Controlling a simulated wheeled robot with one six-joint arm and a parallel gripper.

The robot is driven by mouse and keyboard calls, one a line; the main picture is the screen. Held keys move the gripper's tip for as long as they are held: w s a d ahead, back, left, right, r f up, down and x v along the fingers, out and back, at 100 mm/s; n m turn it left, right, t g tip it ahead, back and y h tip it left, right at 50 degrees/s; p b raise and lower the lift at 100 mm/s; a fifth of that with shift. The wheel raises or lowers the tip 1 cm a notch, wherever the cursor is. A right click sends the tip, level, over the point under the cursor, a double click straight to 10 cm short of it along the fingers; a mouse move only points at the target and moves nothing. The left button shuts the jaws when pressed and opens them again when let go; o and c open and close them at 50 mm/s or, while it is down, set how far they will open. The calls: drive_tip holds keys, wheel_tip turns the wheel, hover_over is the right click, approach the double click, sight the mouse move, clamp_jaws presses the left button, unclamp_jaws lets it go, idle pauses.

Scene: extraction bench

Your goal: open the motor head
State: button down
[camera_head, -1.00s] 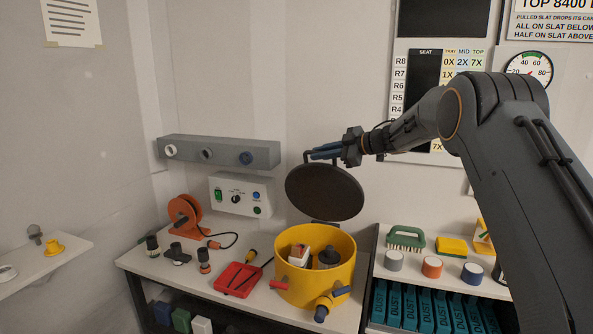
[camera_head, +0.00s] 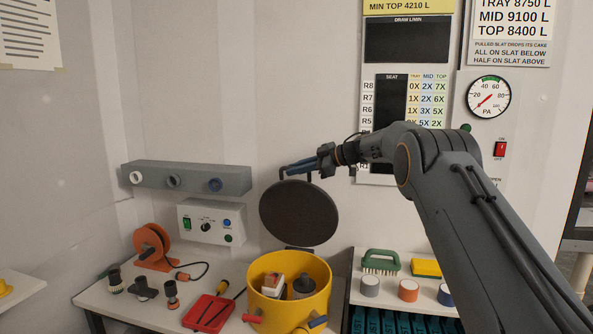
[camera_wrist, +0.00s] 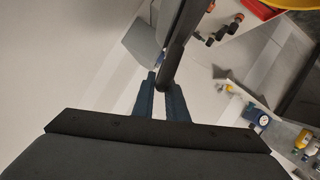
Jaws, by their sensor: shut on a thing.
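The motor head is a dark round lid (camera_head: 298,214) standing raised, nearly upright, at the back of the yellow drum (camera_head: 320,272). The drum's top is uncovered, and a red-and-white part (camera_head: 272,286) and a grey part (camera_head: 303,287) show inside. My gripper (camera_head: 300,167), with blue fingers, is at the lid's top edge, shut on the lid's handle (camera_head: 282,173). In the wrist view the fingers (camera_wrist: 163,98) close around a dark bar, and the lid shows nearly edge-on (camera_wrist: 184,38). The exact contact is partly hidden.
A grey rail (camera_head: 190,178) and a control box (camera_head: 211,222) are on the wall to the left. An orange reel (camera_head: 152,245) and red tray (camera_head: 209,313) share the bench. A green brush (camera_head: 381,261) and several round pots stand on the right shelf.

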drive_tip(key=c, duration=1.8)
unclamp_jaws()
drive_tip(key=shift+w+d+f, duration=0.15)
drive_tip(key=shift+d+f, duration=0.05)
drive_tip(key=shift+d, duration=0.2)
drive_tip(key=shift+o, duration=0.2)
drive_tip(key=shift+a, duration=0.35)
drive_tip(key=shift+d+r, duration=0.15)
drive_tip(key=shift+d, duration=0.1)
drive_tip(key=b+v, duration=0.2)
drive_tip(key=v, duration=0.5)
drive_tip(key=shift+s+b, duration=0.25)
drive_tip(key=shift+b, duration=0.1)
drive_tip(key=shift+d+r, duration=0.1)
